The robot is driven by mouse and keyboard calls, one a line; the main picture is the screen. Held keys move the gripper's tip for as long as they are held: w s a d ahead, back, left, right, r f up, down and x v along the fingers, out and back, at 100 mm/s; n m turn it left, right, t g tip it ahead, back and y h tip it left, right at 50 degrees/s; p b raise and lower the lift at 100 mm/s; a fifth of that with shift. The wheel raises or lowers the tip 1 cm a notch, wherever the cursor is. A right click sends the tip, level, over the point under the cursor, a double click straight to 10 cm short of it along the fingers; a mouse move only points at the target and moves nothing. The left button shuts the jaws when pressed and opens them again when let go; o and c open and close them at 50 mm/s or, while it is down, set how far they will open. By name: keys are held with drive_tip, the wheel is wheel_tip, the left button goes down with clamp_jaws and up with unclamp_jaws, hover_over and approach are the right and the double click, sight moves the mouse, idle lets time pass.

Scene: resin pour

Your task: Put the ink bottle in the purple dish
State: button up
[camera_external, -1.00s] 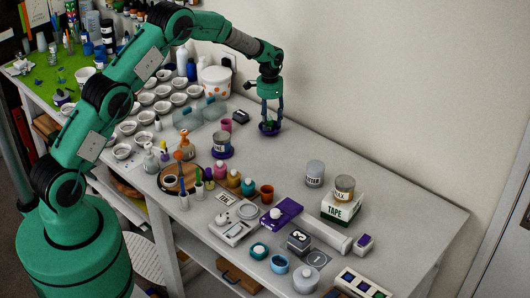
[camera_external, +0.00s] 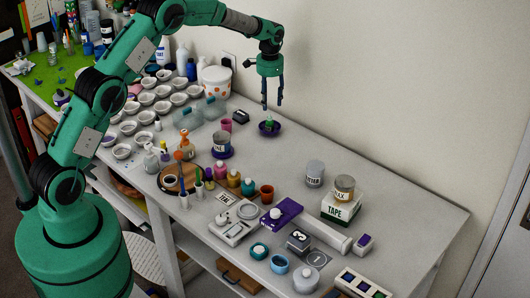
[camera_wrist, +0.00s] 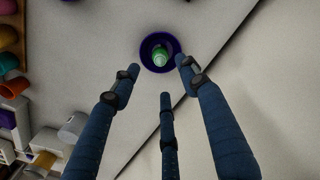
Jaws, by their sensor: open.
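The purple dish (camera_external: 262,130) stands on the bench near the wall. A small green bottle, which looks to be the ink bottle (camera_external: 269,123), is inside it. My gripper (camera_external: 272,106) is open and empty above the dish, clear of the bottle. In the wrist view the dish (camera_wrist: 145,43) lies beyond the fingertips of my gripper (camera_wrist: 160,78), with the green bottle (camera_wrist: 160,57) within its rim. Nothing is between the fingers. I cannot tell whether the bottle is upright or leaning.
A pink cup (camera_external: 226,126) and a dark small box (camera_external: 240,116) stand left of the dish. A tin (camera_external: 221,142) on a purple saucer is nearer the front. The bench right of the dish is clear as far as the grey tin (camera_external: 315,173).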

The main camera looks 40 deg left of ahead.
drive_tip(key=shift+r, duration=1.4)
drive_tip(key=s+r+n+t, duration=0.2)
drive_tip(key=s+r+t, duration=0.1)
drive_tip(key=s+r, duration=2.35)
drive_tip(key=s+r+t, duration=0.1)
drive_tip(key=s+r, duration=0.2)
drive_tip(key=s, duration=0.5)
drive_tip(key=s+r, duration=0.3)
drive_tip(key=s, duration=0.4)
drive_tip(key=s+f, duration=0.2)
drive_tip(key=s, duration=0.6)
drive_tip(key=s+f+n+t, duration=0.1)
drive_tip(key=s+f, duration=0.1)
drive_tip(key=s, duration=0.7)
drive_tip(key=shift+s+d+f+n+t, duration=0.25)
drive_tip(key=shift+s+f+n+t, duration=0.05)
